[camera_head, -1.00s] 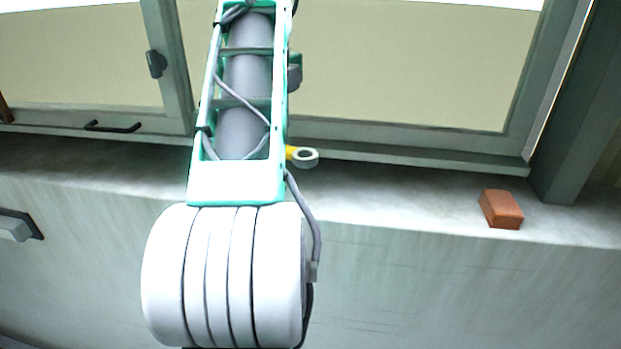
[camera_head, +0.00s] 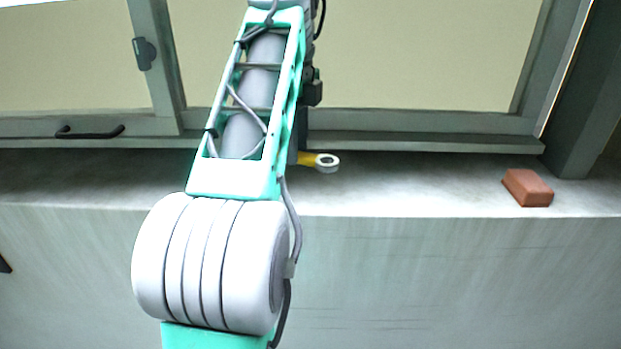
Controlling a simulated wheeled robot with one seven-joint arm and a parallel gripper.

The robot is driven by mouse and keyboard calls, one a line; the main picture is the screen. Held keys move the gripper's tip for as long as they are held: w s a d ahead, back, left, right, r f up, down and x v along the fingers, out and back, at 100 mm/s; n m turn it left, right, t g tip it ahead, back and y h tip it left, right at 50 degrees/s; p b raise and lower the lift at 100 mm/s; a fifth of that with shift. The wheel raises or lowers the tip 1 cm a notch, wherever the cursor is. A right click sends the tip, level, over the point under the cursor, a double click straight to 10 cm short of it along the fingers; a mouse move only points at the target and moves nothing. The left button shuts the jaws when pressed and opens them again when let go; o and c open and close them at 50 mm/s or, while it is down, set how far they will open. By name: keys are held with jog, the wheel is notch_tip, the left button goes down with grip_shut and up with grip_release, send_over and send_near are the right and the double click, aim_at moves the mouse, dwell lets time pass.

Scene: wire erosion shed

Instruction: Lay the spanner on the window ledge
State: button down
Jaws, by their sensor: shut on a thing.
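The spanner (camera_head: 327,162) shows its pale ring end and a short yellow part of its shaft, just right of my arm. The rest of it is hidden behind the arm. My gripper (camera_head: 295,152) is mostly hidden behind my arm links; only a grey sliver shows beside the yellow shaft, and it is shut on the spanner. The window ledge (camera_head: 420,190) is a pale grey slab running across the picture below the window. The spanner appears in front of or over the ledge's back part; I cannot tell whether it touches.
A red-brown brick (camera_head: 528,187) lies on the ledge at the right, near the front edge. The window frame (camera_head: 430,121) rises behind, with a dark handle (camera_head: 90,132) at the left. The ledge between spanner and brick is bare.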

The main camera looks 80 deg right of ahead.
aim_at(307, 184)
jog(key=f, duration=0.1)
jog(key=s+f, duration=0.1)
jog(key=f, duration=0.1)
jog(key=s+d+f, duration=0.1)
jog(key=shift+d+f, duration=0.1)
jog(key=shift+f, duration=0.65)
jog(key=shift+f, duration=0.25)
jog(key=c, duration=1.2)
grip_release()
jog(key=shift+r, duration=0.1)
